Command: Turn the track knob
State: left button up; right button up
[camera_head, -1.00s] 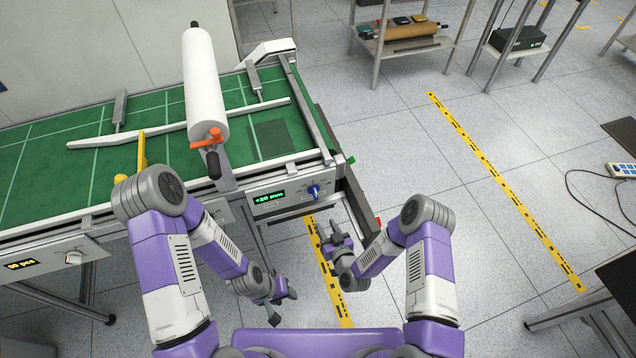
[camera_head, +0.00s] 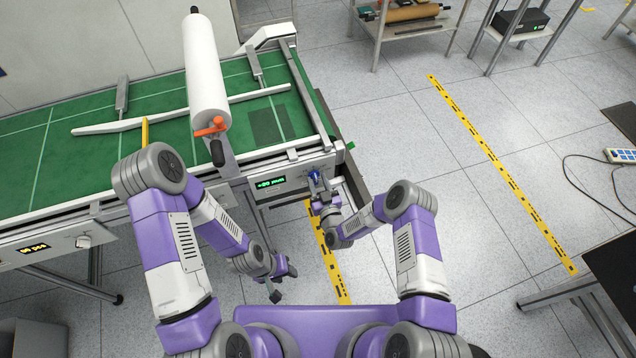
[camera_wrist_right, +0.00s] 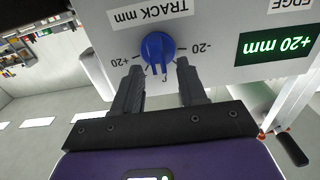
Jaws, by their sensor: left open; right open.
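The blue track knob (camera_wrist_right: 158,48) sits on the grey panel under a "TRACK mm" label, between -20 and +20 marks. In the head view the knob (camera_head: 315,175) is partly hidden by my right gripper (camera_head: 319,188). In the right wrist view my right gripper (camera_wrist_right: 160,67) is open, one finger on each side of the knob's lower part. Contact cannot be told. My left gripper (camera_head: 281,283) is open and empty below the panel, away from the knob.
The green-topped machine table (camera_head: 165,115) with a white roll (camera_head: 204,75) fills the left. Yellow tape (camera_head: 330,262) marks the floor.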

grip_shut()
dwell(0.4)
jog(key=m+b, duration=0.2)
jog(key=m, duration=0.1)
jog(key=m+b, duration=0.3)
jog(key=d+f+m+b, duration=0.1)
jog(key=m+b, duration=0.2)
jog(key=shift+w, duration=0.15)
jog(key=m+b, duration=0.4)
jog(key=shift+d+f+m+b, duration=0.2)
jog(key=shift+d+m+b, duration=0.05)
jog(key=shift+m+b, duration=0.85)
jog(key=shift+m, duration=0.4)
